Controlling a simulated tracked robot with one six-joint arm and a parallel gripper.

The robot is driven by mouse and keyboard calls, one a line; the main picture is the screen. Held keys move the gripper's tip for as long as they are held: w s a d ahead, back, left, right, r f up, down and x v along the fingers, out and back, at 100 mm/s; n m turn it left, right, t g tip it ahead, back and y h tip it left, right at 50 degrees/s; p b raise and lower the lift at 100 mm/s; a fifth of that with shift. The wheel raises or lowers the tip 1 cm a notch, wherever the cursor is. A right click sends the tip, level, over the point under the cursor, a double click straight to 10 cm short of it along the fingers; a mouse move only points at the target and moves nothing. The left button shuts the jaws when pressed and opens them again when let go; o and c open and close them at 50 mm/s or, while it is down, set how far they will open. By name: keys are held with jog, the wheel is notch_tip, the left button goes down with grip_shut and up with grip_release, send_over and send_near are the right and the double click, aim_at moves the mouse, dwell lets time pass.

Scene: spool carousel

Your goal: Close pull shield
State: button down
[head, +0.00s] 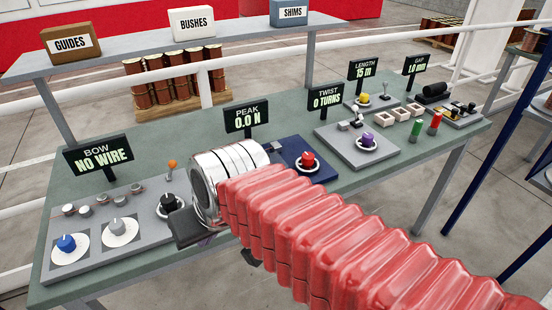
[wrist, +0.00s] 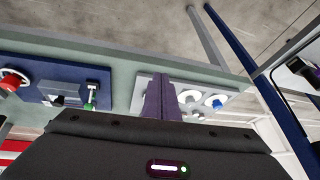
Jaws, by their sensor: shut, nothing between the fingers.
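The pull tester is a navy plate (head: 290,147) with a red knob (head: 308,160), beside the PEAK sign (head: 246,117) reading 0.0 N. In the head view my arm hides part of it. The wrist view shows the navy plate (wrist: 45,76) at the left, with the red knob (wrist: 12,82), a dark and grey fixture (wrist: 66,94) and a small green part (wrist: 91,97). I cannot make out which part is the shield.
The bow panel (head: 120,228) with knobs and dials lies at the left of the green bench (head: 420,170). The twist panel (head: 345,150) is to the right. A shelf (head: 150,60) with labelled boxes stands behind. A blue frame (head: 505,130) stands at the right.

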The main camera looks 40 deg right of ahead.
jog(key=w+d+m+t+y, duration=0.1)
jog(key=w+d+m, duration=0.35)
jog(key=d, duration=0.25)
jog(key=w+d+m+t+y, duration=0.1)
jog(key=w+d+m, duration=0.2)
jog(key=d+m, duration=0.3)
jog(key=s+d+m+t+h, duration=0.1)
jog(key=s+d+m, duration=0.1)
jog(key=d, duration=0.7)
jog(key=s+d+m+t+h, duration=0.1)
jog(key=d+m, duration=0.3)
jog(key=d, duration=0.6)
jog(key=shift+s+f+h, duration=0.4)
jog(key=shift+s+f, duration=0.05)
jog(key=shift+s, duration=0.25)
jog(key=shift+w, duration=0.1)
send_near(284, 166)
jog(key=w+a+f, duration=0.2)
jog(key=w+a, duration=0.1)
jog(key=shift+w+a+f, duration=0.15)
jog(key=shift+w, duration=0.15)
jog(key=w, duration=0.3)
jog(key=shift+w, duration=0.35)
